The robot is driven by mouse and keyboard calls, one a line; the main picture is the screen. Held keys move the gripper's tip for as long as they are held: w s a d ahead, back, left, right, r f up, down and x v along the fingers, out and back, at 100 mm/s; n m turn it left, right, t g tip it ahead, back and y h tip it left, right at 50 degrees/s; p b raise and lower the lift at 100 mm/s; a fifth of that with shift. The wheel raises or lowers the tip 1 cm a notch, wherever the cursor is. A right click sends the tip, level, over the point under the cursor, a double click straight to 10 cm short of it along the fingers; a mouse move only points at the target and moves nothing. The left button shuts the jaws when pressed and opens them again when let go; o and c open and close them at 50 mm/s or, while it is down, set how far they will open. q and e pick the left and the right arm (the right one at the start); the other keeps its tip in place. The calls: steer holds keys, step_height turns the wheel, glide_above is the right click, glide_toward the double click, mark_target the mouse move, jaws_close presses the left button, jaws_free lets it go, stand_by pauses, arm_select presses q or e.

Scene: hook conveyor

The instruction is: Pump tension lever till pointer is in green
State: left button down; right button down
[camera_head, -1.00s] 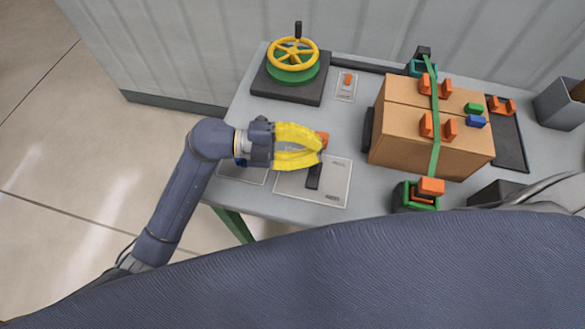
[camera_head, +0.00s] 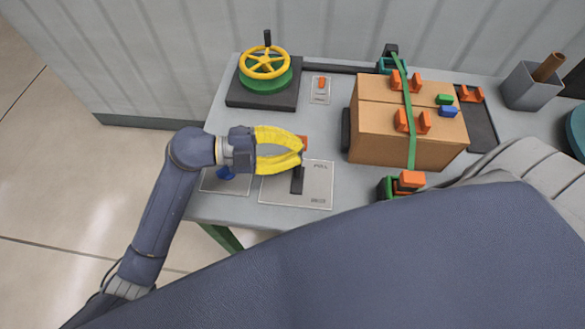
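A lever with an orange handle (camera_head: 304,142) and a black lower part (camera_head: 297,181) stands at a pale labelled panel (camera_head: 318,183) near the table's front edge. My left gripper (camera_head: 301,152), with yellow fingers, is at the handle. Its fingertips are close together and partly cover the handle. I cannot tell whether they grip it or only lie against it. A gap shows between the fingers behind the tips. I cannot make out a pointer or a green zone. My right gripper is not in view.
A yellow handwheel (camera_head: 265,62) stands behind my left gripper. A strapped cardboard box (camera_head: 380,137) with orange clips is to the right. A ratchet with an orange part (camera_head: 411,180) sits in front of it. A blue knob (camera_head: 226,173) lies near my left wrist.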

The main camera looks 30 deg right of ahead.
arm_select(q)
steer(key=a+r, duration=0.3)
steer(key=a, duration=0.8)
steer(key=shift+w, duration=0.3)
stand_by(0.3)
